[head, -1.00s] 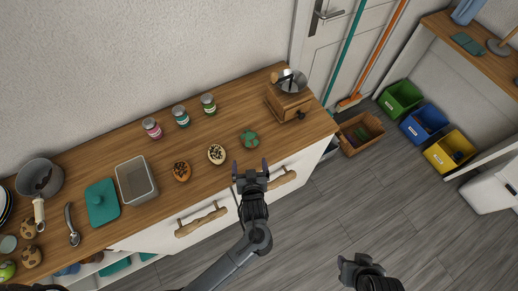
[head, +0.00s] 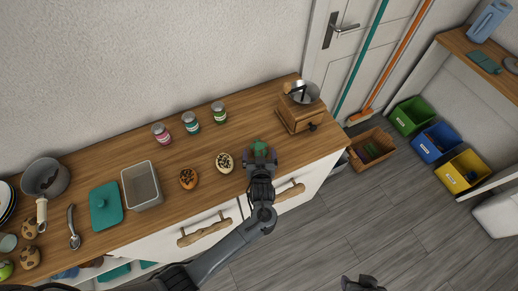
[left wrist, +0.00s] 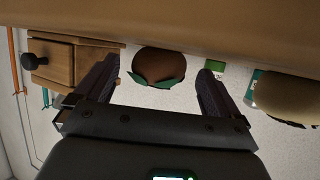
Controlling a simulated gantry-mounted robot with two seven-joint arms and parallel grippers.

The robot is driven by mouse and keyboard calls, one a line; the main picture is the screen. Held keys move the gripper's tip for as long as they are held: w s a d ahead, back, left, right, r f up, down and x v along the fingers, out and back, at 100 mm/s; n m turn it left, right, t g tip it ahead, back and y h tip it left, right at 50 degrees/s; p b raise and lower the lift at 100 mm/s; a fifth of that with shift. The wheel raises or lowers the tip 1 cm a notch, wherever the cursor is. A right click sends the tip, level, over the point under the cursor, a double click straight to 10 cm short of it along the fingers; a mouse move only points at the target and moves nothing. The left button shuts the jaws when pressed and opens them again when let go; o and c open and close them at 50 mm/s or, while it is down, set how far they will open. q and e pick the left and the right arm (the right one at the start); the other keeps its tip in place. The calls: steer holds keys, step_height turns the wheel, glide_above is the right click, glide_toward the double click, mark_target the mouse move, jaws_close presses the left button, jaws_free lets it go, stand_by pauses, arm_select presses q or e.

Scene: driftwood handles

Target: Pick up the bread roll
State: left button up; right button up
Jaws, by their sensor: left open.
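A round brown roll-like item with a green leafy top (head: 259,147) sits near the counter's front edge, partly hidden by my left gripper (head: 260,158). In the left wrist view this brown item (left wrist: 160,65) shows between the two spread fingers (left wrist: 152,85), with no visible grip on it. A cream round item with dark bits (head: 224,162) and an orange-brown one with dark bits (head: 189,179) lie to its left. I cannot tell for certain which one is the bread roll. My right gripper (head: 362,284) is low at the bottom edge, mostly cut off.
A wooden grinder (head: 300,112) stands close on the right. Several small jars, including a green-lidded one (head: 218,112), stand behind. A grey bin (head: 142,186), teal lid (head: 106,206) and pot (head: 45,180) are at left. Wooden drawer handles (head: 204,231) stick out in front.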

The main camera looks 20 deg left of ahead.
arm_select(q)
steer(key=shift+x, duration=0.95)
steer(key=c, duration=1.1)
